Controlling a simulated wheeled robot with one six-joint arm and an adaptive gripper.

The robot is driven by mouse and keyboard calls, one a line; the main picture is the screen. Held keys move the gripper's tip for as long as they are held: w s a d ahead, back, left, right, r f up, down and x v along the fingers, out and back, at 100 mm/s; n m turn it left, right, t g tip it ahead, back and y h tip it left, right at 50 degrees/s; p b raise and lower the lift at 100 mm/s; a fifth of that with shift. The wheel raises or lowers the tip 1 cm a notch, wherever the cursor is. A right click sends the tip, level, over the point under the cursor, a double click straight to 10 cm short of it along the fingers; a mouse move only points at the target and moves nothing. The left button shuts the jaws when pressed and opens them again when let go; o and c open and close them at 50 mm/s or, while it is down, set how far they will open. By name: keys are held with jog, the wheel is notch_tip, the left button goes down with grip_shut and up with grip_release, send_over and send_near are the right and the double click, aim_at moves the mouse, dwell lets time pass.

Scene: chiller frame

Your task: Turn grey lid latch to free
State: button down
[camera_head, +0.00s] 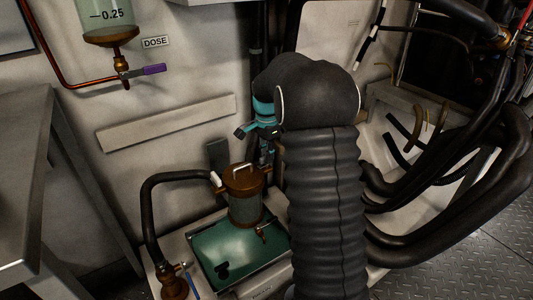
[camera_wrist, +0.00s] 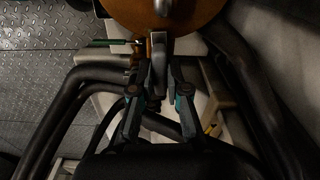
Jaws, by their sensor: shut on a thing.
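The copper-brown canister (camera_head: 246,204) stands upright in the tray of teal liquid in the head view, with a pale handle (camera_head: 241,168) across its lid. In the wrist view the round brown lid (camera_wrist: 190,14) fills the top centre. The grey lid latch (camera_wrist: 158,50) hangs from its near edge, pointing down the picture. My gripper (camera_wrist: 157,76) is shut on the grey latch, with a dark finger on each side of its lower end. In the head view my arm hides the fingertips and the latch.
A tray (camera_head: 207,270) of teal liquid surrounds the canister's base. A black hose (camera_head: 150,205) arches on the left, and thick black hoses (camera_head: 430,215) run at the right. A dosing vessel (camera_head: 108,18) with a purple-handled valve (camera_head: 153,69) hangs on the wall.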

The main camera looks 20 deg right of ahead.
jog(key=n+p, duration=0.2)
jog(key=n, duration=0.2)
jog(key=shift+r, duration=0.15)
jog(key=n+p, duration=0.2)
jog(key=n, duration=0.2)
jog(key=shift+n, duration=0.3)
jog(key=n+p, duration=0.1)
jog(key=n, duration=0.3)
jog(key=shift+n, duration=0.3)
jog(key=shift+n+p, duration=0.65)
jog(key=shift+n, duration=1.25)
jog(key=c, duration=1.2)
grip_release()
jog(key=shift+o, duration=0.2)
